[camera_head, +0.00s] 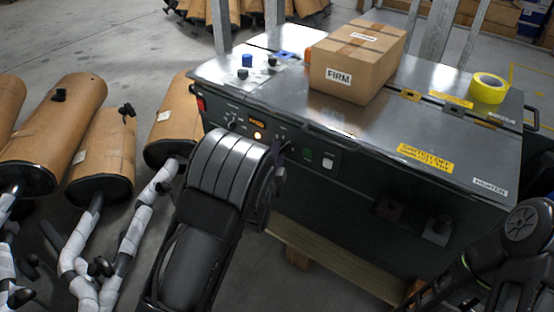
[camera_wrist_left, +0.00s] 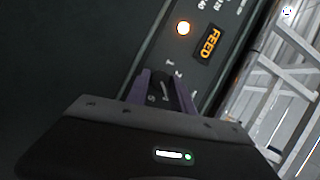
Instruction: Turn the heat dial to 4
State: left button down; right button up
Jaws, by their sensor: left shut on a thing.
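The heat dial (camera_wrist_left: 157,92) is a dark knob with small white numbers around it, on the machine's black front panel. In the left wrist view it sits between the two fingers of my left gripper (camera_wrist_left: 158,88), which are shut on it. A 1 and a 2 are legible beside the dial; the fingers partly cover the other marks, and I cannot tell its setting. In the head view my left gripper (camera_head: 281,152) reaches the front panel, and the dial is hidden behind it. My right arm is at the lower right, its gripper out of view.
The panel has an orange FEED display (camera_head: 257,122), a lit lamp (camera_head: 258,136), another knob (camera_head: 232,125) and a white switch (camera_head: 328,162). A FIRM carton (camera_head: 360,62) and yellow tape (camera_head: 488,88) lie on the metal top. Brown mufflers (camera_head: 105,150) stand left.

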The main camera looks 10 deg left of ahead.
pick_arm(q)
jog(key=shift+f+m+b, duration=0.15)
jog(key=shift+m+b, duration=0.15)
jog(key=shift+m, duration=0.2)
jog(key=c, duration=1.1)
grip_release()
jog(key=s+p, duration=0.1)
jog(key=s, duration=0.6)
jog(key=shift+s+r+p, duration=0.3)
jog(key=shift+s, duration=0.1)
